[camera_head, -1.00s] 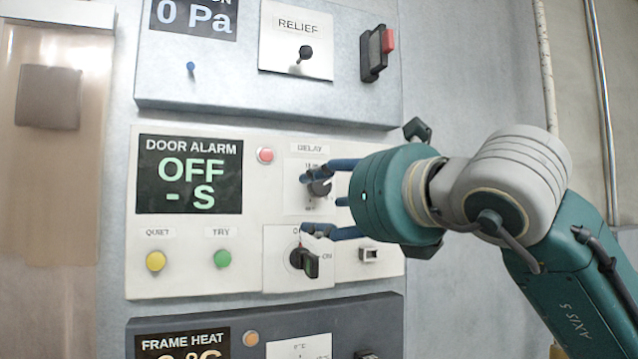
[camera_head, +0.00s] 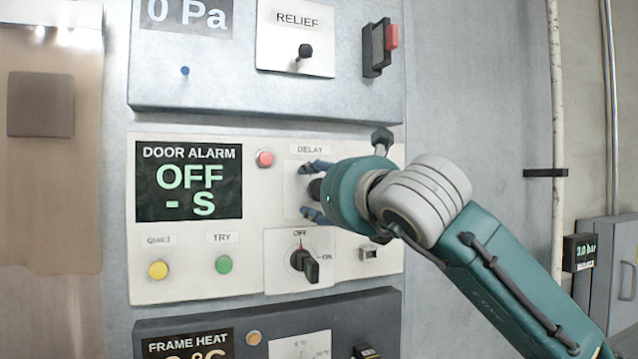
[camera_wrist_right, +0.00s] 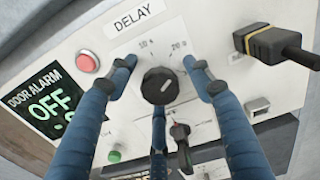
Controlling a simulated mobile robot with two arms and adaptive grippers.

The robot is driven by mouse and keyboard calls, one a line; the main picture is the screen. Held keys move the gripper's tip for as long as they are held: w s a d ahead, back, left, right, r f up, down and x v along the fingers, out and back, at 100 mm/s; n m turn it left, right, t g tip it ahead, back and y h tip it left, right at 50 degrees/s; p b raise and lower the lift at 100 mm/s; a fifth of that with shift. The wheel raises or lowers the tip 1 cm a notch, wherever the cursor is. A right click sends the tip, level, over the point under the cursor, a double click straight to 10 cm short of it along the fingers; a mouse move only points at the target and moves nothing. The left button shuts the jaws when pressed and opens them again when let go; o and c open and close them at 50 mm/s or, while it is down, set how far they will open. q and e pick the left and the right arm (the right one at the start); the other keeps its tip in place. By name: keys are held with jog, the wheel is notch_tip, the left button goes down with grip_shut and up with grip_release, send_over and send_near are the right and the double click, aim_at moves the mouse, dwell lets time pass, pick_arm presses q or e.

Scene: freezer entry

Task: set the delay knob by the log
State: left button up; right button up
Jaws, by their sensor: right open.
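The black delay knob (camera_wrist_right: 160,86) sits on its white scale plate under the DELAY label (camera_wrist_right: 140,17); its pale mark points to the upper right in the wrist view. In the head view the knob (camera_head: 316,188) is partly hidden by my right gripper (camera_head: 310,190). That gripper is open, its blue fingers spread around the knob, and gaps show between fingers and knob in the wrist view (camera_wrist_right: 160,90). The door alarm display (camera_head: 189,180) reads OFF and - S. My left gripper and the log are not in view.
A red button (camera_head: 265,159), a yellow QUIET button (camera_head: 158,270) and a green TRY button (camera_head: 223,264) sit on the same panel. A black and yellow plug-like part (camera_wrist_right: 272,46) sticks out right of the knob. The RELIEF toggle (camera_head: 304,52) is above.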

jog(key=c, duration=1.1)
jog(key=shift+c, duration=0.4)
jog(key=shift+f+b, duration=0.15)
jog(key=shift+b, duration=0.15)
jog(key=shift+f+n+b, duration=0.15)
jog(key=shift+n+b, duration=0.75)
jog(key=shift+b, duration=0.1)
jog(key=n+b, duration=0.2)
jog(key=shift+n, duration=0.3)
jog(key=n+b, duration=0.2)
jog(key=n, duration=0.1)
jog(key=shift+n, duration=0.3)
jog(key=shift+n+b, duration=0.45)
jog(key=shift+n, duration=1.45)
